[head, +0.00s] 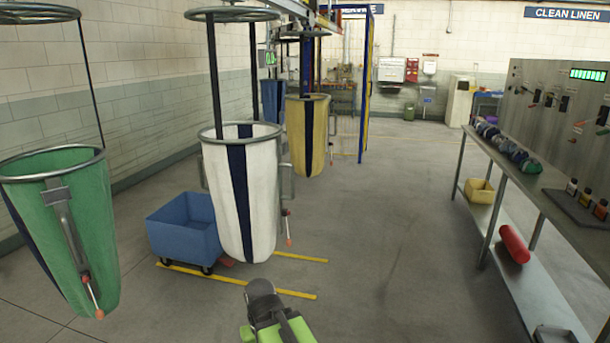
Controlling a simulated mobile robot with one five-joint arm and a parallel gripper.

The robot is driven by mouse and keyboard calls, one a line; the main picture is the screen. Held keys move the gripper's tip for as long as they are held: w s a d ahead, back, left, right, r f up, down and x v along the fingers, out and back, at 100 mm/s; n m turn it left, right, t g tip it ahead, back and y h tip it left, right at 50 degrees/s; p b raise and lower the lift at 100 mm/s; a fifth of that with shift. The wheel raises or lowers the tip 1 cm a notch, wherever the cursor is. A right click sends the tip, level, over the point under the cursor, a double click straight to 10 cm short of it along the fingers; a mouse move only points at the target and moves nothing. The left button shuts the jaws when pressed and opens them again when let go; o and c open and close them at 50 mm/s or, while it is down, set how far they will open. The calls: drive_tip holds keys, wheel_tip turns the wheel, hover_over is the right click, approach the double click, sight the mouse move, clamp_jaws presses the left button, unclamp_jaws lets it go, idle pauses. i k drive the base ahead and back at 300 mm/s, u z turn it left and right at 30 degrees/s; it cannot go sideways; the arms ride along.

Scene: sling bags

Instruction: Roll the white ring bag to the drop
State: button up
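The white ring bag (265,190) hangs upright from an overhead ring in the middle of the head view. It has a metal rim, a dark blue vertical stripe, side handles and a red-tipped lever (287,228) at its right. Yellow lines (295,294) mark the floor around and below it. No label names the drop. My arm shows at the bottom centre in lime green and grey. Its dark rounded end, my gripper (261,289), is in front of and below the bag with a visible gap. I cannot make out its fingers.
A green bag (72,225) hangs at the near left; yellow (304,135) and blue (271,103) bags hang behind. A blue wheeled cart (182,232) stands beside and behind the white bag. A bench (500,164) and control panel line the right. The floor between is clear.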

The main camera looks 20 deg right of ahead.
sight(243, 163)
drive_tip(key=z, duration=0.15)
drive_tip(key=i, duration=1.5)
drive_tip(key=u, duration=0.75)
